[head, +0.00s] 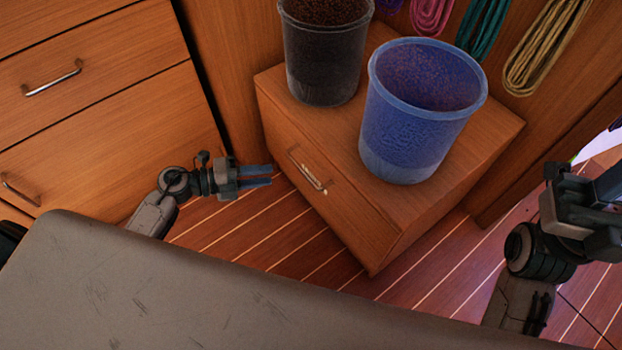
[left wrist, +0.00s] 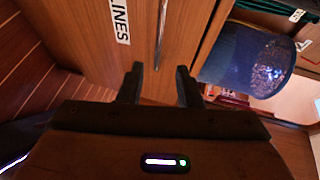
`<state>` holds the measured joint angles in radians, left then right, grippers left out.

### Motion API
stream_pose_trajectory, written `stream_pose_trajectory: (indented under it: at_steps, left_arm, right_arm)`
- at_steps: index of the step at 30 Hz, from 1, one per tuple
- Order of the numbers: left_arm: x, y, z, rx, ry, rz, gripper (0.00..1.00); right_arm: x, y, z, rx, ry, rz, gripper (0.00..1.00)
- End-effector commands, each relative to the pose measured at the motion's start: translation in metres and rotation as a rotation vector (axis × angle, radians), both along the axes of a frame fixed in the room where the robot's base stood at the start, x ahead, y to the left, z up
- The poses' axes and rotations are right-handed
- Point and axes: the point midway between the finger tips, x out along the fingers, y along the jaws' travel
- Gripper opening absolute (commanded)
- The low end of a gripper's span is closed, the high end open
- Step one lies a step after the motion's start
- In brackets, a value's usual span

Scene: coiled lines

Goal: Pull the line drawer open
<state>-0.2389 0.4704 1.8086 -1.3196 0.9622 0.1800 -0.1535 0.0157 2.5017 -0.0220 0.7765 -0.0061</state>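The line drawer (head: 345,205) is the wooden front of a low cabinet box and looks shut. Its metal bar handle (head: 307,172) sits on that front. My left gripper (head: 270,175) points at the handle from the left, a short gap away. In the left wrist view the drawer front (left wrist: 95,50) carries a white "LINES" label (left wrist: 120,20). There the handle (left wrist: 162,35) lines up between the two spread fingertips (left wrist: 160,75), with nothing held. My right gripper (head: 592,200) is at the right edge, away from the drawer; its fingers are not clear.
A blue bucket (head: 415,125) and a dark bucket (head: 322,60) stand on the cabinet top. Coiled lines (head: 545,45) hang behind. Another drawer unit (head: 105,120) stands at the left. Planked floor (head: 235,235) is bare before the drawer; my grey base is in front.

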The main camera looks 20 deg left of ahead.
Motion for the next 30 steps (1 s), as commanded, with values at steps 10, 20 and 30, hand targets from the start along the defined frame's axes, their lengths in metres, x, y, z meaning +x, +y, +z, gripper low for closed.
stream_pose_trajectory:
  at_steps: [10, 20, 30]
  left_arm:
    - [0.022, -0.038, -0.012, 0.002, -0.001, 0.001, 0.32]
    - [0.045, -0.081, -0.021, 0.005, 0.000, 0.000, 0.32]
    - [0.051, -0.092, -0.022, 0.006, 0.001, 0.000, 0.32]
  right_arm:
    - [0.000, 0.000, -0.009, 0.010, -0.009, -0.008, 0.36]
    - [0.001, 0.000, -0.017, 0.024, -0.016, -0.018, 0.36]
    - [0.002, 0.000, -0.018, 0.026, -0.016, -0.020, 0.36]
